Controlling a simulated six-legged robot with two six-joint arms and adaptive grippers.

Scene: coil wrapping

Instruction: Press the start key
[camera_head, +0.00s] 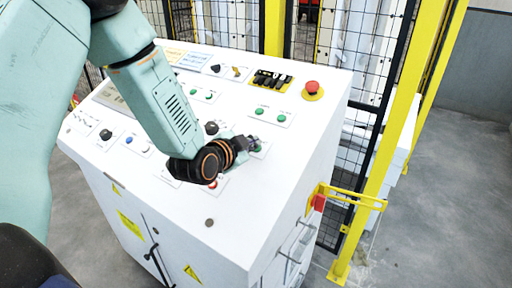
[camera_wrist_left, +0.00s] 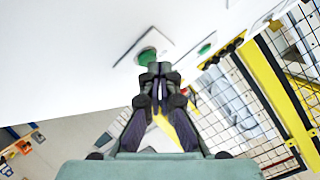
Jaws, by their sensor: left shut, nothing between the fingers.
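The control console (camera_head: 262,190) has a white sloped top with several coloured keys. My left gripper (camera_head: 252,143) is shut and empty, low over the right part of the top. Its fingertips (camera_wrist_left: 158,70) are at a green key (camera_wrist_left: 147,56) in the left wrist view; I cannot tell whether they touch it. In the head view the gripper partly hides this green key (camera_head: 258,151). No label that reads as start is legible. My right gripper is not in view.
A red emergency knob (camera_head: 312,87) stands on a yellow base at the top right. Black switches (camera_head: 272,79) and two green keys (camera_head: 270,113) lie farther back. A red key (camera_head: 213,184) is beside my left wrist. Yellow-posted mesh fencing (camera_head: 391,130) stands right of the console.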

